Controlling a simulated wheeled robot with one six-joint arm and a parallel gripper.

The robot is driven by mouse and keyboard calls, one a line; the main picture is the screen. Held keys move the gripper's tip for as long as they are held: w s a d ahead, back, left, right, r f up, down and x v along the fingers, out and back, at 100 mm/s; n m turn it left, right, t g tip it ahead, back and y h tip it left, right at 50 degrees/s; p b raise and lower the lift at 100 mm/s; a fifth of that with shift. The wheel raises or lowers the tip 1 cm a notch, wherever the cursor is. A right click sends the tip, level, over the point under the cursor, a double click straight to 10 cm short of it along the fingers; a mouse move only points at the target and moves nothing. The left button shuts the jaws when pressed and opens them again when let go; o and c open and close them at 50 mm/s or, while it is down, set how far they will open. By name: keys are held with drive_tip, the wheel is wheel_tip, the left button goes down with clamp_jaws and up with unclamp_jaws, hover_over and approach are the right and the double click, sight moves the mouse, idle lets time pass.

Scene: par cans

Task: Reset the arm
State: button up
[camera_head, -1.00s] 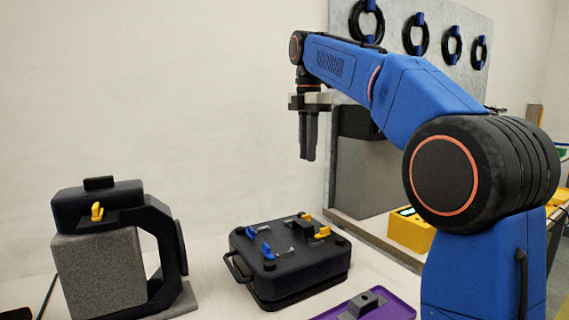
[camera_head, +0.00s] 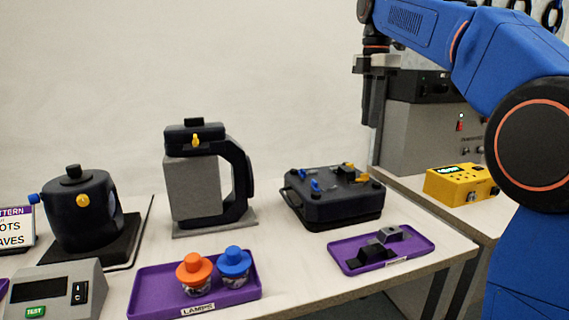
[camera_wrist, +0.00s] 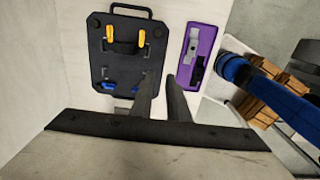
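My gripper (camera_head: 371,98) hangs from the blue arm at the upper right of the head view, pointing down. It is empty, above and behind the black case and well clear of the table. In the wrist view, its two dark fingers (camera_wrist: 162,78) stand apart with a gap between them, and nothing is held there. Below them lie the black case with yellow and blue latches (camera_wrist: 128,50) and the purple tray (camera_wrist: 201,40) with a grey and a black part.
A purple lamps tray (camera_head: 158,302) holds an orange-capped and a blue-capped lamp. Behind stand a black can (camera_head: 85,215) and a grey block in a black frame (camera_head: 192,190). A yellow box (camera_head: 450,188) sits on the right bench. The air around the gripper looks clear.

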drive_tip(key=s+d+f+m+t, duration=0.2)
drive_tip(key=s+f+m, duration=0.8)
drive_tip(key=s+f, duration=0.6)
drive_tip(key=s+d+f+m+t, duration=0.2)
drive_tip(key=s+d+f+m, duration=0.3)
drive_tip(key=s+f+m, duration=0.6)
drive_tip(key=s+f, duration=0.6)
drive_tip(key=f, duration=0.1)
drive_tip(key=shift+s+f+m+t, duration=0.15)
drive_tip(key=shift+f+m+t, duration=0.15)
drive_tip(key=shift+f+t, duration=0.1)
drive_tip(key=shift+d, duration=0.1)
